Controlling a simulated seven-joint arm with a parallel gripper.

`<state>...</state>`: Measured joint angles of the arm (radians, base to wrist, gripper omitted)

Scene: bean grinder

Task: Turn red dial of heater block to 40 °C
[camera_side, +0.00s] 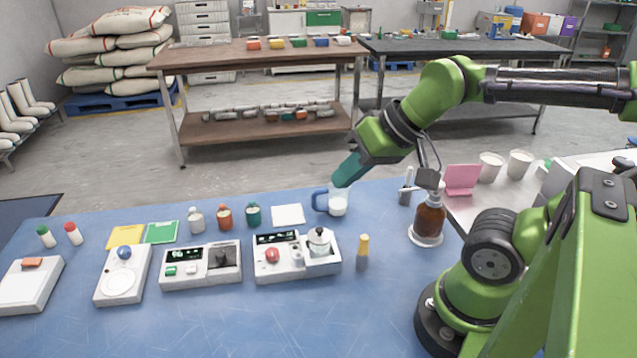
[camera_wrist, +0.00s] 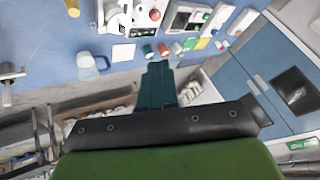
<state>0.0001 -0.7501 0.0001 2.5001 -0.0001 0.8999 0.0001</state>
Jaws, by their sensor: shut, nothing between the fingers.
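The heater block (camera_side: 297,268) is a white box with a dark display and a red dial (camera_side: 272,255) on its left half. The display reading is too small to tell. In the wrist view the red dial (camera_wrist: 155,14) shows near the top edge. My gripper (camera_side: 342,180) has teal fingers, shut and empty, above and behind the block near a blue-handled beaker (camera_side: 337,204).
An amber bottle (camera_side: 428,220) is further right. Small bottles (camera_side: 225,217) and a white card (camera_side: 288,215) lie behind. The blue table's front (camera_side: 330,325) is clear.

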